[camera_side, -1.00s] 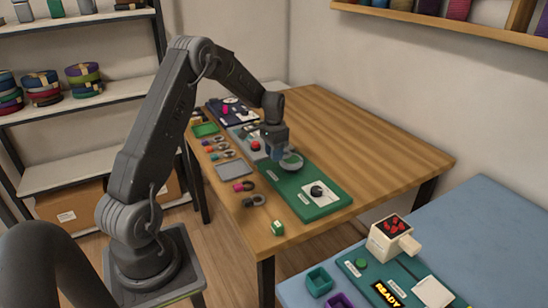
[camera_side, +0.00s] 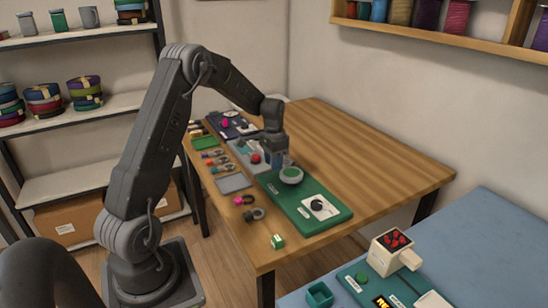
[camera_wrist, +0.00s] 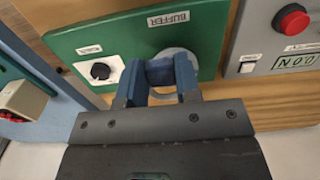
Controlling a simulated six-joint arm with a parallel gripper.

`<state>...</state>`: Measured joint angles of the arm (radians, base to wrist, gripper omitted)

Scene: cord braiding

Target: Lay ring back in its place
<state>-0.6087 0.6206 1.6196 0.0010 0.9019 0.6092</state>
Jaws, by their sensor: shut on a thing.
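A pale grey ring (camera_side: 291,180) is at the far end of the green board (camera_side: 325,218), with green showing through its middle. Whether it touches the board or hangs just above it, I cannot tell. In the side view my gripper (camera_side: 280,160) is at the ring's far left edge, pointing down. In the wrist view the blue fingers of my gripper (camera_wrist: 160,72) are shut on the ring (camera_wrist: 177,52), which is partly hidden behind them. The board (camera_wrist: 110,44) there carries a "BUFFER" label.
A black knob on a white plate (camera_side: 320,208) sits at the board's near end. A grey panel with a red button (camera_wrist: 293,21) stands beside the board. Small parts and a grey tray (camera_side: 233,183) line the left edge. The table's right side (camera_side: 370,150) is clear.

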